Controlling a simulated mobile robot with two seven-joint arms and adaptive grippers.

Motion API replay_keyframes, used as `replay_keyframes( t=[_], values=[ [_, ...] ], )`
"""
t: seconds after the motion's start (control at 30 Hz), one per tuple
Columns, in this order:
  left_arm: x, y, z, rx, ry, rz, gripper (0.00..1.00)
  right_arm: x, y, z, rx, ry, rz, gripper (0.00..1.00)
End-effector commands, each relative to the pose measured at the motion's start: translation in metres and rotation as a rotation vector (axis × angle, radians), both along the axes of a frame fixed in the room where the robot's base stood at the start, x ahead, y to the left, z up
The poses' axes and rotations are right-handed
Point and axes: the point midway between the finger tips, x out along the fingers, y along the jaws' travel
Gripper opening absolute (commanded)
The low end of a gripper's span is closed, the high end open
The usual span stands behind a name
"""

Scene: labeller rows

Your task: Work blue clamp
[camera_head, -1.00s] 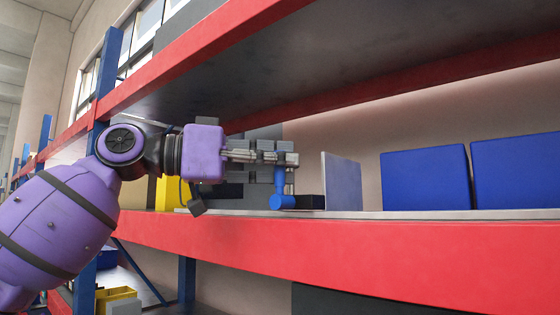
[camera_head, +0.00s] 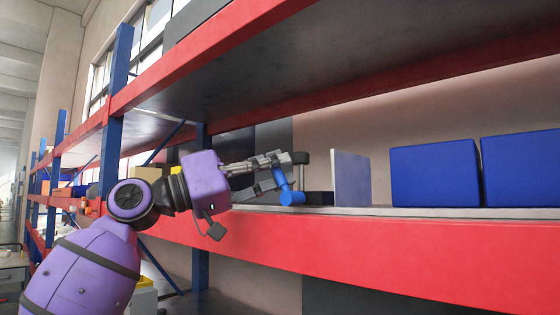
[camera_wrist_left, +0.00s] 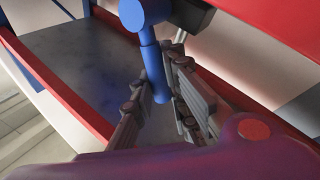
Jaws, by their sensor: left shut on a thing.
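The blue clamp shows in the head view as a blue lever (camera_head: 283,181) on a round blue hub (camera_head: 292,198), beside a low black block (camera_head: 319,198) on the shelf. The lever leans, its upper end to the left. My left gripper (camera_head: 275,162) is shut on the upper part of the lever, and its fingers hide the lever's top. In the left wrist view, the lever (camera_wrist_left: 153,68) runs between the two fingers (camera_wrist_left: 160,90) from the hub (camera_wrist_left: 143,12). My right gripper is not in view.
A grey upright panel (camera_head: 351,180) stands just right of the clamp, and two blue boxes (camera_head: 434,174) stand further right. The red shelf beam (camera_head: 380,247) runs below, and another shelf (camera_head: 350,60) hangs overhead. Bare shelf shows between panel and boxes.

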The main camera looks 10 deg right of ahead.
Motion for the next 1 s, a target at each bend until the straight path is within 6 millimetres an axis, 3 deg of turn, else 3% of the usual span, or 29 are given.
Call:
replay_keyframes(
  t=[0.63, 0.67, 0.7, 1.0],
  values=[
    [0.0029, 0.0022, -0.0034, -0.037, 0.05, -0.001, 0.0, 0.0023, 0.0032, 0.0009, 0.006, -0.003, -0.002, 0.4],
    [0.0029, 0.0022, -0.0034, -0.037, 0.05, -0.001, 0.16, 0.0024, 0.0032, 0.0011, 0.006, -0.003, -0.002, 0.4],
    [0.0029, 0.0022, -0.0034, -0.037, 0.05, -0.001, 0.21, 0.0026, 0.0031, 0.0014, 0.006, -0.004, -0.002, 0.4],
    [0.0029, 0.0026, -0.003, -0.037, 0.048, 0.0, 0.22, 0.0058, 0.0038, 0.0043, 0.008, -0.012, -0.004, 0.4]
  ],
)
